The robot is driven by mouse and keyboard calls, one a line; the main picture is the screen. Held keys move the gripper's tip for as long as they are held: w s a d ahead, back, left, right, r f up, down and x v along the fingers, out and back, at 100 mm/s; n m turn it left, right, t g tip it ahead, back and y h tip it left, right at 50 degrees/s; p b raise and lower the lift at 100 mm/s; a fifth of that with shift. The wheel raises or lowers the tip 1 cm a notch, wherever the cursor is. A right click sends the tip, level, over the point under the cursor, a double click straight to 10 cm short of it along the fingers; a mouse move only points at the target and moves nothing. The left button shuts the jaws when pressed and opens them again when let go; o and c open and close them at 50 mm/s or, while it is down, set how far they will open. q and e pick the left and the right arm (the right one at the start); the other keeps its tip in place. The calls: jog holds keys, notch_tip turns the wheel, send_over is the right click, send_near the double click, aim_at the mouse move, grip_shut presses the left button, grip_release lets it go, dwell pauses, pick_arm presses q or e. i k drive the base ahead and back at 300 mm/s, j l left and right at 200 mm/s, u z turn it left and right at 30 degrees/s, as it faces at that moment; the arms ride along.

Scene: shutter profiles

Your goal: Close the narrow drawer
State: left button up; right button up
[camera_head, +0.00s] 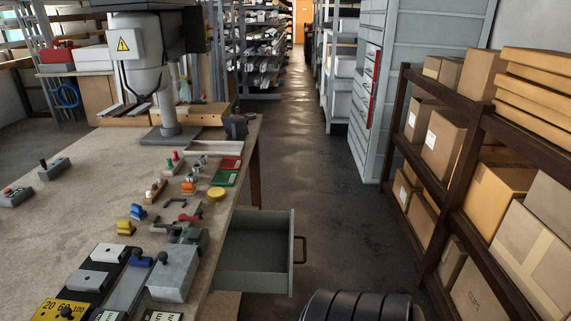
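A grey-green drawer (291,252) sticks out from the right side of the workbench, pulled open. Its inside looks empty. A dark bar handle (303,250) sits on the outer face of its front panel, on the right. The inner end of the drawer is hidden by the bench top and the items on it. Neither of my grippers shows in this view, and nothing is seen touching the drawer or its handle.
The workbench (75,205) on the left carries a machine (150,60), small coloured parts and grey blocks. A shelf with cardboard boxes (440,140) stands along the right. Bare dark floor (335,225) lies between drawer and shelf.

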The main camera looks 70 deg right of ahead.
aim_at(256, 255)
jog(key=k+l+z, duration=0.2)
jog(key=z, duration=0.15)
jog(key=k+l+z, duration=0.1)
jog(key=l+z, duration=0.25)
jog(key=z, duration=1.15)
